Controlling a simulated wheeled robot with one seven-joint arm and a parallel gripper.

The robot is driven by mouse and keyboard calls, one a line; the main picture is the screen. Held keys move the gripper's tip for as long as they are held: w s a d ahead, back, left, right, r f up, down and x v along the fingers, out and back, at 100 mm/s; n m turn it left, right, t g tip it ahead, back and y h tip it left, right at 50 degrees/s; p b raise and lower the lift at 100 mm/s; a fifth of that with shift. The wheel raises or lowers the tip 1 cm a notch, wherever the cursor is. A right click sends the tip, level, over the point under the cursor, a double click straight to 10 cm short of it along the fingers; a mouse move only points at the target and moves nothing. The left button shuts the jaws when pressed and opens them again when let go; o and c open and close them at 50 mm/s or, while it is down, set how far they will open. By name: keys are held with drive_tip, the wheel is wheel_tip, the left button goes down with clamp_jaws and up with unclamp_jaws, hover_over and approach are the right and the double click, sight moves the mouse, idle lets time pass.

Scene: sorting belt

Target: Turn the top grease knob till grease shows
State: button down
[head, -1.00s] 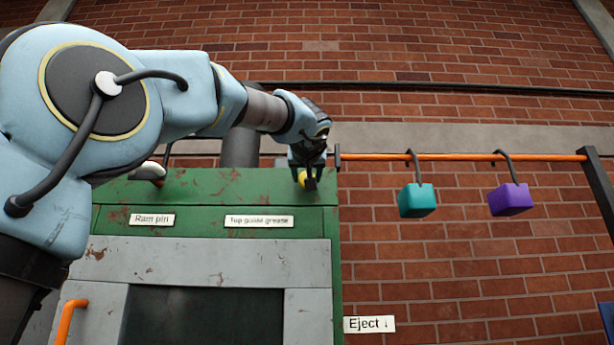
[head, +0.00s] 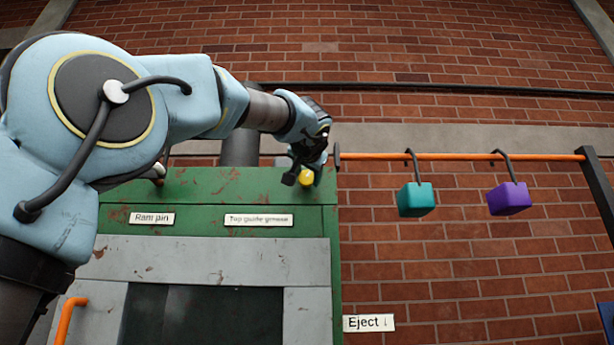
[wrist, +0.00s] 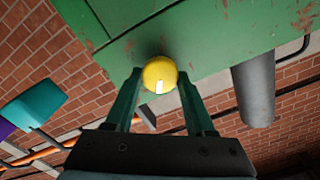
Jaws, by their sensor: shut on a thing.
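The yellow grease knob (head: 306,177) sits at the top right corner of the green machine (head: 230,188). It also shows in the wrist view (wrist: 160,74), round and yellow, between my fingertips. My gripper (head: 303,170) is shut on the knob, with one finger on either side in the wrist view (wrist: 159,85). A label reading "Top guide grease" (head: 258,220) is on the green front below and left of the knob. I see no grease in either view.
A "Ram pin" label (head: 152,219) is on the left of the machine. A teal block (head: 416,200) and a purple block (head: 509,198) hang from an orange rail (head: 460,157) on the right. A grey pipe (wrist: 254,95) stands behind the machine.

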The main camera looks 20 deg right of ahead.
drive_tip(key=m, duration=0.5)
drive_tip(key=shift+m+p, duration=0.3)
drive_tip(key=shift+p, duration=0.05)
drive_tip(key=m+p, duration=0.1)
drive_tip(key=m, duration=0.4)
drive_tip(key=shift+d+f, duration=0.1)
drive_tip(key=shift+f, duration=0.05)
drive_tip(key=shift+m, duration=0.3)
drive_tip(key=shift+c, duration=1.4)
unclamp_jaws()
drive_tip(key=shift+s, duration=0.1)
drive_tip(key=b+v, duration=0.4)
drive_tip(key=v, duration=0.6)
drive_tip(key=shift+s, duration=0.3)
